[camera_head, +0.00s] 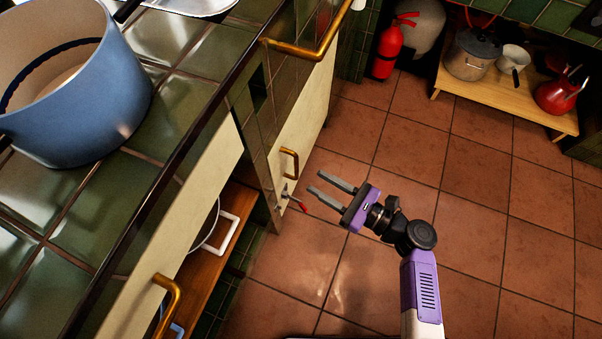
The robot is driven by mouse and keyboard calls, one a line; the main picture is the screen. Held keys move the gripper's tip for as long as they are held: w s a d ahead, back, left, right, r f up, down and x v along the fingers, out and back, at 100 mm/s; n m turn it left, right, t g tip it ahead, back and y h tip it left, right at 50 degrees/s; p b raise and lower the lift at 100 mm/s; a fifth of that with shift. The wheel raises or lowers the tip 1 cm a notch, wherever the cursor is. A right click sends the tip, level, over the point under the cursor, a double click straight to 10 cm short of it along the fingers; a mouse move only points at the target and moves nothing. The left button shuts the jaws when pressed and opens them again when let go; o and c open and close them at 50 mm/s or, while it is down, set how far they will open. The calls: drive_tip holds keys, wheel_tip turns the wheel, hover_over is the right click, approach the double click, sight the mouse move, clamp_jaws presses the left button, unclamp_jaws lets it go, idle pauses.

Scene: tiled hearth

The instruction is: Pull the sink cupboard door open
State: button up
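A cream cupboard door (307,112) stands in the tiled counter front, upper middle of the view, and looks shut. Its brass handle (289,163) is a small bar near the door's lower near corner. I cannot tell for certain that this is the sink cupboard. My gripper (316,182) is open and empty, its two grey fingers pointing left toward the door. It is just right of the handle in the picture and appears apart from it; the depth gap is hard to judge.
A red-tipped metal fitting (293,198) sticks out below the handle. A brass rail (312,50) runs above the door. A blue pot (75,95) stands on the green-tiled counter. A fire extinguisher (390,48) and wooden bench (505,95) stand behind. The terracotta floor (470,220) is clear.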

sight(297, 177)
drive_tip(key=x, duration=0.2)
drive_tip(key=b+x, duration=0.1)
drive_tip(key=x, duration=0.2)
drive_tip(key=b+x, duration=0.1)
drive_tip(key=x, duration=0.2)
drive_tip(key=shift+w+r, duration=0.1)
drive_tip(key=shift+r, duration=0.2)
drive_tip(key=shift+c, duration=0.4)
clamp_jaws()
idle(0.8)
